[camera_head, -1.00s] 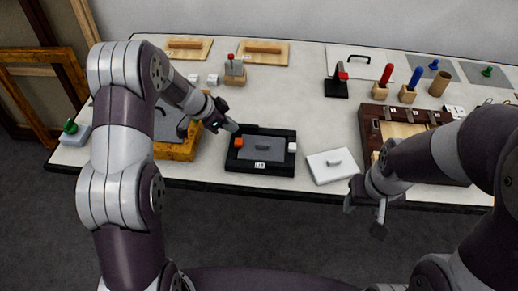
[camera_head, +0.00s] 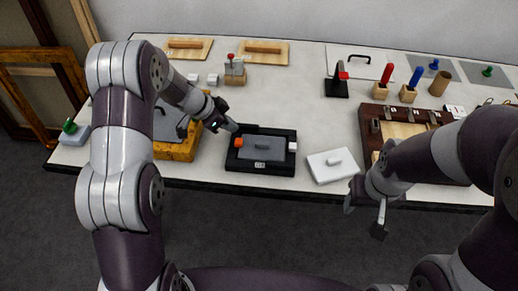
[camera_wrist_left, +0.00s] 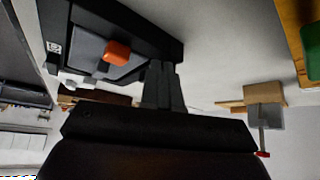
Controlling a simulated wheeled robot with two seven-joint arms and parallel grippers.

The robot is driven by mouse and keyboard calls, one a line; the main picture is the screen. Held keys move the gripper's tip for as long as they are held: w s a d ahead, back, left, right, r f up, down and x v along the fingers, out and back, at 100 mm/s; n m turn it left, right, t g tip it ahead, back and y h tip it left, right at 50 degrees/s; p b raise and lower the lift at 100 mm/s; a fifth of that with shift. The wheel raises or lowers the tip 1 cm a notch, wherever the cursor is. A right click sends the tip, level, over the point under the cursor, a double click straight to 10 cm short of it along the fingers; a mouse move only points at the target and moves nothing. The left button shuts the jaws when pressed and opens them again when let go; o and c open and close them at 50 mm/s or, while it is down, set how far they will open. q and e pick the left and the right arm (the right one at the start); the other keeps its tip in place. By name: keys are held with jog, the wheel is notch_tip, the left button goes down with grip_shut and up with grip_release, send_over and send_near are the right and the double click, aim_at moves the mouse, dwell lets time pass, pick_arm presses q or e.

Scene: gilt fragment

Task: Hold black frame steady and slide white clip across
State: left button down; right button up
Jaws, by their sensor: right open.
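The black frame (camera_head: 262,170) lies flat near the table's front edge, with a grey panel (camera_head: 263,151) inside it. The white clip (camera_head: 292,147) sits at the frame's right side. An orange clip (camera_head: 238,142) is at its left side and also shows in the left wrist view (camera_wrist_left: 117,52). My left gripper (camera_head: 233,127) is at the frame's back left corner, its fingers (camera_wrist_left: 161,66) close together against the frame's edge. I cannot tell whether any of the rim is between them. My right gripper (camera_head: 366,209) is open and empty, in front of the table edge and right of the frame.
A white plate with a small handle (camera_head: 332,166) lies just right of the frame. A brown wooden box (camera_head: 370,135) is further right. Several handled tools and blocks stand behind; bare table lies behind the black frame.

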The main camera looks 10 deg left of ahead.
pick_arm(q)
jog(key=shift+s+f+b, duration=0.15)
jog(key=shift+f+b, duration=0.1)
jog(key=shift+b, duration=0.2)
dwell(1.2)
notch_tip(320, 180, up, 6)
jog(key=shift+w+r, duration=0.15)
jog(key=shift+w, duration=0.1)
dwell(0.5)
jog(key=v, duration=0.7)
jog(key=shift+r, duration=0.2)
jog(key=shift+a, duration=0.1)
